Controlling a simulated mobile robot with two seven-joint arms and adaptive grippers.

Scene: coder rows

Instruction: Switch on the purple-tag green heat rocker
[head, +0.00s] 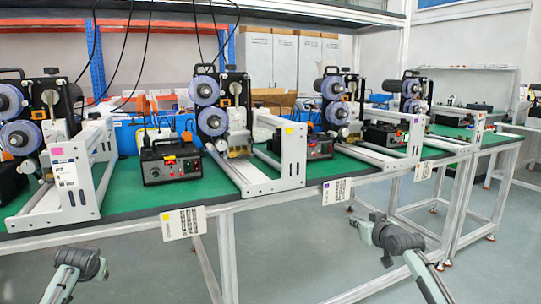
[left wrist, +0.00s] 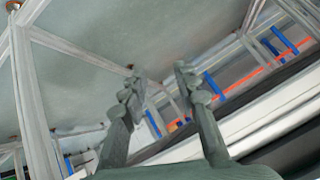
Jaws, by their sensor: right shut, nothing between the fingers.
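A frame with a purple tag (head: 416,121) stands right of centre in the head view. A card with a purple corner (head: 336,190) hangs from the table edge left of it. A dark control box (head: 319,147) sits above that card, partly hidden by the white frame with a yellow tag. Its switches are too small to tell, so I cannot make out a green rocker. My right gripper (head: 365,223) is shut and empty, below and in front of the table edge, apart from the box. My left gripper (left wrist: 158,72) is open and empty in the left wrist view.
The green table (head: 120,223) carries several coder machines in a row. A nearer control box (head: 170,162) with a yellow card (head: 184,223) below it stands to the left. White frames project to the table's front edge between boxes. The floor (head: 290,255) in front is clear.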

